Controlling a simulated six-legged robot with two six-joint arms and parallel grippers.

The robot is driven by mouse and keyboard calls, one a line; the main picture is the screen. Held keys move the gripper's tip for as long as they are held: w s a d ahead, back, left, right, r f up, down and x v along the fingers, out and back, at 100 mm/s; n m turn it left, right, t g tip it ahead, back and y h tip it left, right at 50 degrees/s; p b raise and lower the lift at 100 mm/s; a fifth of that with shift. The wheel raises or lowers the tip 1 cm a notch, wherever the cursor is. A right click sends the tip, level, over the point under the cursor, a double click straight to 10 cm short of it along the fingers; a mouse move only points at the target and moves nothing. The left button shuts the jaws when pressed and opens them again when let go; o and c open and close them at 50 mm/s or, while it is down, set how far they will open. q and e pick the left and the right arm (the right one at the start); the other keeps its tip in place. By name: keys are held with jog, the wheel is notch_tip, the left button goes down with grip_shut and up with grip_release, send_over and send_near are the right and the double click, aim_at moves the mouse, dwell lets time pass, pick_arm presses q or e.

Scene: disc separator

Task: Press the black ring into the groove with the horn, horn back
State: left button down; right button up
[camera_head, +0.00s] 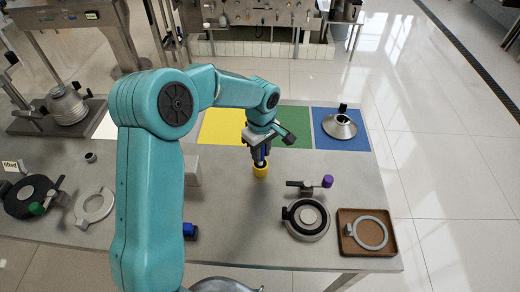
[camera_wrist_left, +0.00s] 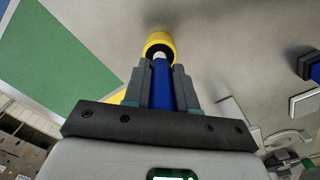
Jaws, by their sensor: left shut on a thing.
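My left gripper (camera_head: 262,154) is shut on a blue-handled tool (camera_wrist_left: 161,84), which looks like the horn. The tool points down, and its pale tip meets a yellow cup (camera_head: 261,170). In the left wrist view the cup (camera_wrist_left: 159,43) is just beyond the fingertips; how deep the tip sits in it is hidden. The black ring (camera_head: 292,226) lies on a round grey fixture (camera_head: 307,236) with a pale centre, right of the gripper. I cannot tell how it sits in the groove. My right gripper is not in view.
A purple-knobbed lever (camera_head: 327,181) stands behind the fixture. A brown tray (camera_head: 390,244) holds a pale ring (camera_head: 370,232). A black disc (camera_head: 22,207) and white ring (camera_head: 80,211) lie left. The table between cup and fixture is clear.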

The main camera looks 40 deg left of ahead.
pick_arm(q)
jog(key=shift+d+r+p, duration=0.1)
jog(key=shift+r+p, duration=2.1)
jog(key=shift+r, duration=1.6)
jog(key=shift+f, duration=0.1)
